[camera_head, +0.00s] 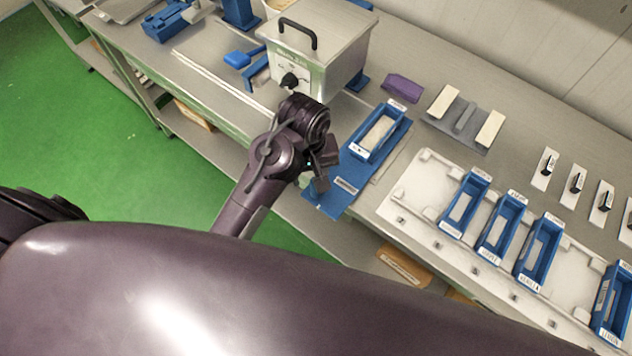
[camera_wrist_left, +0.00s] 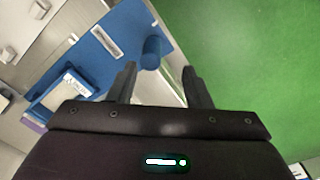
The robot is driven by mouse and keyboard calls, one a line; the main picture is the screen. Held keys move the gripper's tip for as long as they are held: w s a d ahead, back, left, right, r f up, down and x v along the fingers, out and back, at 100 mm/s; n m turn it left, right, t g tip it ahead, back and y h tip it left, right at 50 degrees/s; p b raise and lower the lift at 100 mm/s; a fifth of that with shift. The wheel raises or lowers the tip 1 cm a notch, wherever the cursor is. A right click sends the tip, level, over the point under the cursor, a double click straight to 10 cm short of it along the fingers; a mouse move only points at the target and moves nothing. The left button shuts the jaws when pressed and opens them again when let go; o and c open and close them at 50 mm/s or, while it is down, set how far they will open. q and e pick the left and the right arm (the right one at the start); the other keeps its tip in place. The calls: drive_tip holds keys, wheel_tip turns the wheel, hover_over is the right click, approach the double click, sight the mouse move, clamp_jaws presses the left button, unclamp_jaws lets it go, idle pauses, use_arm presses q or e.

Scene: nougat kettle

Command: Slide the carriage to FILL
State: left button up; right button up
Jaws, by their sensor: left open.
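The carriage is a blue plate (camera_head: 335,197) with a blue open mould (camera_head: 379,133) on it, at the front edge of the bench beside the kettle box. In the left wrist view the plate (camera_wrist_left: 88,62) has a white label and an upright blue round knob (camera_wrist_left: 151,53) at its edge. My left gripper (camera_head: 322,168) is over the plate's left edge. In the left wrist view its fingers (camera_wrist_left: 160,82) are open, with the knob seen ahead between their tips; contact is not visible. I cannot make out a FILL mark. My right gripper is not in view.
The metal kettle box (camera_head: 315,50) with a black handle stands behind my left gripper. A white tray (camera_head: 425,180) with several labelled blue moulds lies to the right. A purple block (camera_head: 402,88) and a grey holder (camera_head: 462,122) are behind. Green floor lies in front.

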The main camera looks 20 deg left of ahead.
use_arm(q)
drive_tip(key=shift+w+d+r+n, duration=0.2)
drive_tip(key=shift+w+d+n, duration=0.25)
drive_tip(key=shift+d+n, duration=0.05)
drive_tip(key=shift+f, duration=0.3)
wheel_tip(320, 180, down, 6)
drive_tip(key=shift+r+p, duration=0.1)
drive_tip(key=shift+p, duration=0.95)
drive_tip(key=shift+f, duration=0.65)
drive_tip(key=shift+c, duration=0.4)
clamp_jaws()
